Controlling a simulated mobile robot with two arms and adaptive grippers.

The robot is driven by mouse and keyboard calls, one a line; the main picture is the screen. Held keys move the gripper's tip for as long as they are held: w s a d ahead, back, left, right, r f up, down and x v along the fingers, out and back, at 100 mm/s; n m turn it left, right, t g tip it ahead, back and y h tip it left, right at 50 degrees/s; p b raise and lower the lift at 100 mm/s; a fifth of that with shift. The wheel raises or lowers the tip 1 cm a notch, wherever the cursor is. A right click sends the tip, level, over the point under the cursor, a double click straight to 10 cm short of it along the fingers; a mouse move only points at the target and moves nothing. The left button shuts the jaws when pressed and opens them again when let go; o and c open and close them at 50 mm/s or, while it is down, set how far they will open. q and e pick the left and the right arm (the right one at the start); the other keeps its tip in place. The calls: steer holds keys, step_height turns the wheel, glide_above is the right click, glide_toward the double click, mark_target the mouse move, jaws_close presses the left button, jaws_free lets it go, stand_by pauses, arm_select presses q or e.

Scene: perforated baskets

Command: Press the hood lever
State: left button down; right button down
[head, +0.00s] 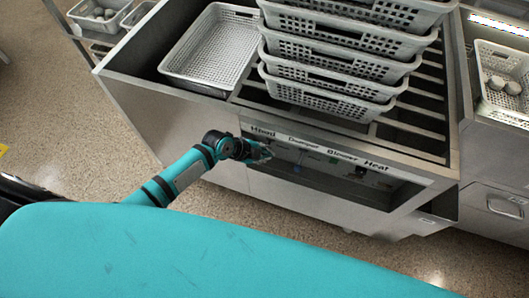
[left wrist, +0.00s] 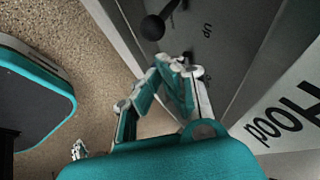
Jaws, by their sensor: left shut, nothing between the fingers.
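The hood lever (left wrist: 152,27) shows in the left wrist view as a black ball knob on a thin stalk, by the word "Up" on a grey panel (left wrist: 222,45). The "Hood" label (left wrist: 290,115) is on the lighter rim to the right. My left gripper (left wrist: 178,62) is shut and empty. Its fingertips are just below the knob in that view, apart from it in the picture. In the head view my left gripper (head: 262,153) is at the left end of the recessed control panel (head: 330,172), under the "Hood" label, and hides the lever there. My right gripper is not in view.
A stack of grey perforated baskets (head: 335,88) stands on the slatted metal station (head: 400,145). A single empty basket (head: 212,50) sits at its left. Another basket (head: 503,85) with round items is at the right. The floor (head: 75,140) on the left is clear.

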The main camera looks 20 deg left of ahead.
arm_select(q)
steer(key=shift+w+a+f, duration=0.3)
steer(key=shift+w+f, duration=0.2)
steer(key=shift+f, duration=0.3)
steer(key=shift+f, duration=0.1)
